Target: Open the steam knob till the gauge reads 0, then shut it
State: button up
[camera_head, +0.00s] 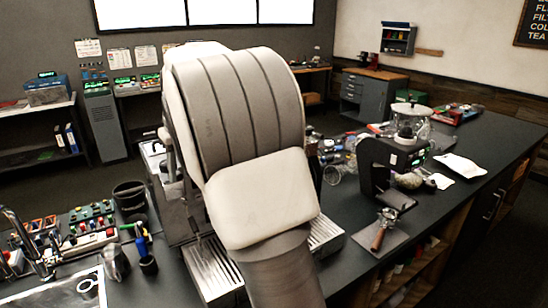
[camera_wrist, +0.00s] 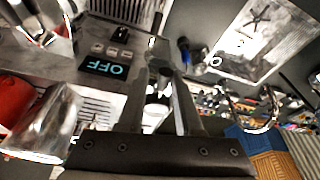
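The brewer stands on the counter in the head view, mostly hidden behind my arm; its ribbed drip tray (camera_head: 213,272) shows below. In the wrist view its front has a display reading OFF (camera_wrist: 105,68). My gripper (camera_wrist: 164,75) points at the machine, its two dark fingers apart. A small dark rounded part (camera_wrist: 166,72), possibly the steam knob, shows between the fingertips. I cannot tell whether the fingers touch it. The head view does not show my gripper. I cannot make out the gauge or its reading in either view.
A steel jug (camera_wrist: 45,125) and a red object (camera_wrist: 14,100) are at the left of the wrist view. A black grinder (camera_head: 385,170) stands to the right.

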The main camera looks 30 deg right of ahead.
jog(key=w+d+n+g+y+p, duration=0.2)
jog(key=w+d+n+p, duration=0.3)
jog(key=n, duration=1)
jog(key=shift+w+d+g+y, duration=0.2)
jog(key=shift+w+g+y, duration=0.1)
jog(key=shift+w+g, duration=0.5)
dwell(0.7)
dwell(5.0)
